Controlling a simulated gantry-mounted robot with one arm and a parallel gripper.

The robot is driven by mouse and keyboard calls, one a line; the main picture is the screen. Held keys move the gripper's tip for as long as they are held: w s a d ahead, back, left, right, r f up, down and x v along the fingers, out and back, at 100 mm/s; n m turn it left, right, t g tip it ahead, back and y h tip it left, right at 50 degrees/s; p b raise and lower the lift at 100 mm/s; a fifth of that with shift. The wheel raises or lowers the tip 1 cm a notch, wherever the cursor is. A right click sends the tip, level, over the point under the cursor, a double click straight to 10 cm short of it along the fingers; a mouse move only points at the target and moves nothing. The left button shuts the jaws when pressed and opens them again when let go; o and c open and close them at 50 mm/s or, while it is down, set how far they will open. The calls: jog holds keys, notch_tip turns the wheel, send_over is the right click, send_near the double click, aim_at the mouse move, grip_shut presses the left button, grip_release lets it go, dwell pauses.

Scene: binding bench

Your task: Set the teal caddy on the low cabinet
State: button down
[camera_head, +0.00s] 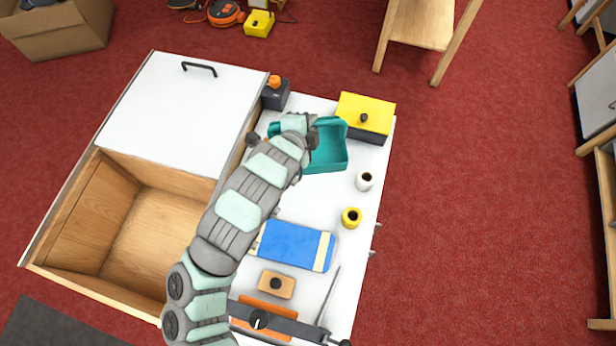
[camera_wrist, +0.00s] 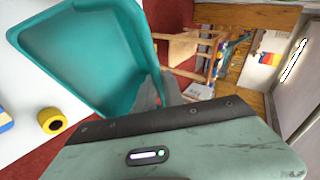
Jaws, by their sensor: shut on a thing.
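The teal caddy (camera_head: 330,148) is an open-topped tray near the far end of the white bench top (camera_head: 345,252). My gripper (camera_head: 308,130) is at the caddy, and my arm covers its left part. In the wrist view the caddy (camera_wrist: 85,50) fills the upper left, and my gripper's dark fingers (camera_wrist: 160,92) are shut on its wall. I cannot tell whether the caddy touches the bench top. A low wooden cabinet with a white top (camera_head: 180,112) and a black handle stands left of the bench top. Its near section is open and looks empty.
A yellow box (camera_head: 366,116) and a dark block with an orange knob (camera_head: 275,95) stand near the caddy. A white cup (camera_head: 364,181), a yellow roll (camera_head: 351,217), a blue pad (camera_head: 294,247) and a wooden block (camera_head: 276,284) lie nearer. The cabinet's white top is clear.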

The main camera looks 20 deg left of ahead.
notch_tip(320, 180, down, 19)
jog(key=b, duration=0.1)
jog(key=shift+r+b, duration=0.2)
jog(key=shift+b, duration=0.1)
jog(key=c, duration=1.5)
grip_release()
jog(key=shift+o, duration=0.2)
jog(key=shift+s+r, duration=0.1)
